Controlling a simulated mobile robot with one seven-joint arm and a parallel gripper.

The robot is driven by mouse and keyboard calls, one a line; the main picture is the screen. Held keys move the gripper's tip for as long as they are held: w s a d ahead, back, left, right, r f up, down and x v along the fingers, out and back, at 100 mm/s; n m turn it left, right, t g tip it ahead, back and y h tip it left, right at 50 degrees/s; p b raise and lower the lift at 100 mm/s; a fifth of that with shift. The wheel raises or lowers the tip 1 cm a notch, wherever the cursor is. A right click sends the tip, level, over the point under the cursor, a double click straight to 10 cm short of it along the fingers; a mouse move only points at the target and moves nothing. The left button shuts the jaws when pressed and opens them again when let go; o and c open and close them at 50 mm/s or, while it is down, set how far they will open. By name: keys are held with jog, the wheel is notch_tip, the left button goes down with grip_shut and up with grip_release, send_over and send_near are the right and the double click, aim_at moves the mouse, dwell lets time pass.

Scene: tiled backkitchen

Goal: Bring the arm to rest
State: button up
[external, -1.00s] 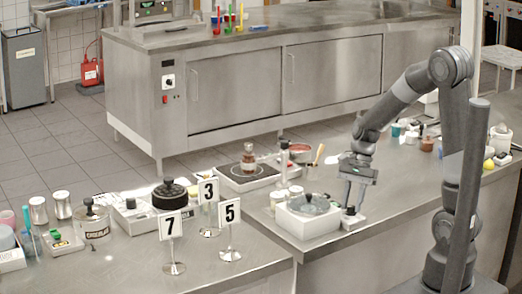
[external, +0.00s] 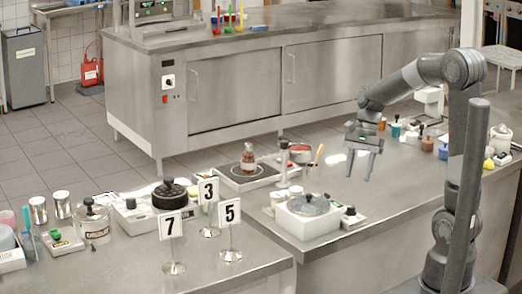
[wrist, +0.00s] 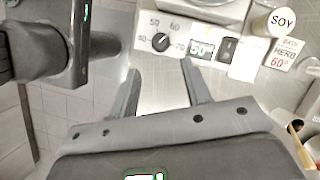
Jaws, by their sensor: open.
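My gripper (external: 362,165) hangs in the air above the right steel counter (external: 395,190), to the right of and higher than the white box with a grey bowl (external: 308,207). Its two fingers point down and stand apart, with nothing between them. In the wrist view my gripper (wrist: 160,85) also shows spread and empty over bare steel. A white panel with a black knob (wrist: 161,41) and a small display lies beyond the fingertips in that view.
A small white device with a black knob (external: 351,217) stands beside the white box. Number stands (external: 229,229) are on the left counter. Several containers (external: 410,133) crowd the far right. A SOY jar (wrist: 281,22) shows in the wrist view. Bare counter lies below my gripper.

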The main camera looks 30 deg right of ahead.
jog(key=shift+v, duration=0.85)
jog(key=s+d+r+n+t+h, duration=0.2)
jog(key=s+r+n+t, duration=0.1)
jog(key=s+n, duration=0.3)
jog(key=s+d+r+n+t+h, duration=0.2)
jog(key=s+r+n+t, duration=0.1)
jog(key=s+n, duration=0.3)
jog(key=shift+s+d+n+t, duration=0.25)
jog(key=shift+n+t, duration=0.15)
jog(key=shift+t, duration=0.4)
jog(key=shift+o, duration=0.6)
dwell(0.5)
